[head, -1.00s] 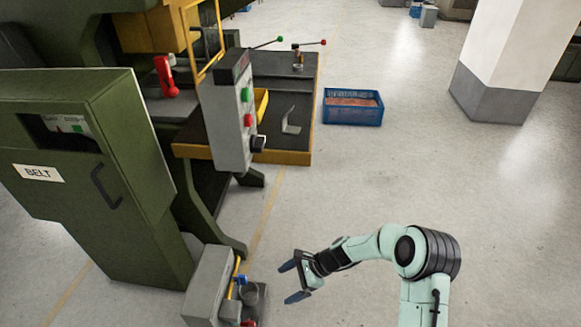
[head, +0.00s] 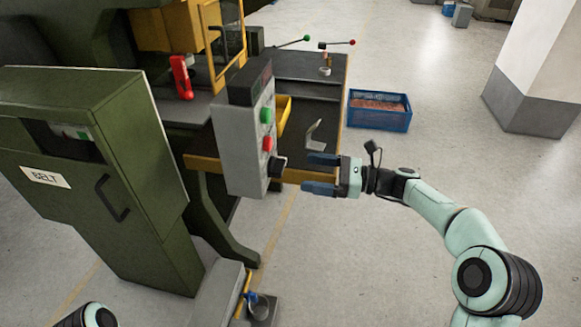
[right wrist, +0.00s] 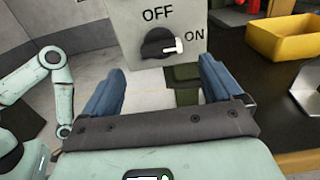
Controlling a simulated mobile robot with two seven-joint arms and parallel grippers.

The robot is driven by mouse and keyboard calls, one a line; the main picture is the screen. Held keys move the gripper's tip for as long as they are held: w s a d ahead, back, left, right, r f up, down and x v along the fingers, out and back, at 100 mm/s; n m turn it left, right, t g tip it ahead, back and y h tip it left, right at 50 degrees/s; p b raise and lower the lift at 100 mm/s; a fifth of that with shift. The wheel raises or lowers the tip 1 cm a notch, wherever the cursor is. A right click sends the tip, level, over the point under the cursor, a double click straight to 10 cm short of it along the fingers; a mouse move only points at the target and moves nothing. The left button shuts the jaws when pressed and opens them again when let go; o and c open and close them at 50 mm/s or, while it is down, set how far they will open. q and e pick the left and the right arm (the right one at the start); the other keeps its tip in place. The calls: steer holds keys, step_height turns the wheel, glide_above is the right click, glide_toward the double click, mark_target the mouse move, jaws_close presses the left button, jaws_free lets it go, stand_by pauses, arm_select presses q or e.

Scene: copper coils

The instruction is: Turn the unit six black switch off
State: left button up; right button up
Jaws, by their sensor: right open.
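The black switch (head: 277,166) is a rotary knob low on the side of a grey control box (head: 240,140), below a green and a red button. In the right wrist view, the black switch (right wrist: 160,44) has its white mark pointing right, at the word ON; OFF is printed above it. My right gripper (head: 308,173) is open and empty, its two blue fingers pointing at the switch from the right, a short gap away. In the right wrist view, my right gripper's fingers (right wrist: 160,85) lie lower than the switch, one to each side. My left gripper is out of view.
A green BELT cabinet (head: 90,150) stands left of the control box. A dark bench with a yellow edge (head: 205,164) lies behind it, with a yellow bin (head: 284,112) and a metal bracket (head: 314,135). A blue crate (head: 379,121) sits on the open floor to the right.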

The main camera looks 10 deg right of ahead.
mark_target(284, 168)
steer(key=x, duration=0.6)
steer(key=shift+w+a, duration=0.2)
steer(key=shift+a, duration=0.05)
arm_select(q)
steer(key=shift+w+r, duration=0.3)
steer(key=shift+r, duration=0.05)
arm_select(e)
steer(key=c, duration=1.1)
steer(key=shift+o, duration=0.2)
